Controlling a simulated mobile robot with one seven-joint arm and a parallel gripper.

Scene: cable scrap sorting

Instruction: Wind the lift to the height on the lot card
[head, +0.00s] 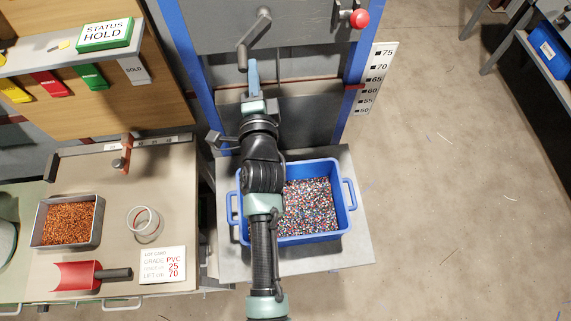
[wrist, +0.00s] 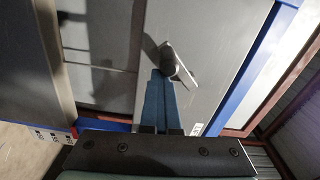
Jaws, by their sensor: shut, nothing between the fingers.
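The blue crate (head: 345,212) of mixed granules stands on the lift platform (head: 350,255), partly hidden by my arm.
A lever with a red knob (head: 359,18) is at the housing's upper right. The left bench holds a tray of copper granules (head: 99,222), a clear cup (head: 145,224) and a red scoop (head: 77,275). A STATUS HOLD sign (head: 104,35) stands on the shelf. The right floor is mostly clear.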

